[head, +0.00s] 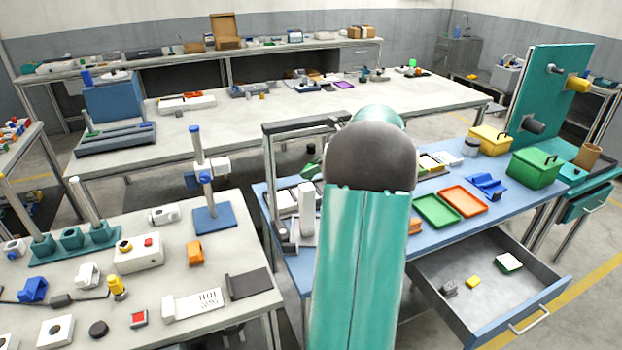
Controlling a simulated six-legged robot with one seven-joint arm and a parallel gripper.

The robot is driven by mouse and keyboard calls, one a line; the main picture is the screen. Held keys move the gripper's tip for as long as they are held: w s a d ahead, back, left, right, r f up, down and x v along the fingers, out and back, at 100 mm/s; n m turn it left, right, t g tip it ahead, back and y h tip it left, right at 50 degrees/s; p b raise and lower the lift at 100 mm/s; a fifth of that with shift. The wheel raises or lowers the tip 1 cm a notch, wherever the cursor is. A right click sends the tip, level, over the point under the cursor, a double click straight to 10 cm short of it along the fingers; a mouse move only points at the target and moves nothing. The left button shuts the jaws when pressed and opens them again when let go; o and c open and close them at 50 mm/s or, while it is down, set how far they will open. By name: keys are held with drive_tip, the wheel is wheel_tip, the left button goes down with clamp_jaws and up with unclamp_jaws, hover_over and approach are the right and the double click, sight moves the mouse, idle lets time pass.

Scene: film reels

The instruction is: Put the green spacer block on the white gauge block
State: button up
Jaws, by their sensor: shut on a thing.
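My gripper is not in view; my own teal arm with its dark rounded joint fills the middle of the head view and hides what lies behind it. I cannot pick out the green spacer block for certain; it may be hidden behind the arm. A small white block (508,262) with a darker green edge lies at the right in the open drawer (454,257). It may be the white gauge block, but I cannot tell. A taller white block-like piece (306,208) stands on the blue table, just left of my arm.
The blue table (386,205) bears a green tray (437,210), an orange tray (463,201), a green box (534,168) and a yellow box (490,139). The drawer also holds a yellow block (473,282) and a grey piece (449,289). A cluttered pale bench (215,275) stands left.

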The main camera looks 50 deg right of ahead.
sight(311, 187)
drive_tip(key=shift+w+f, duration=0.25)
drive_tip(key=shift+w, duration=0.05)
drive_tip(key=shift+w+d+f, duration=0.1)
drive_tip(key=shift+w+f, duration=0.05)
drive_tip(key=shift+f, duration=0.8)
drive_tip(key=shift+w+f, duration=0.1)
drive_tip(key=shift+f, duration=0.8)
drive_tip(key=o, duration=1)
drive_tip(key=shift+f, duration=0.15)
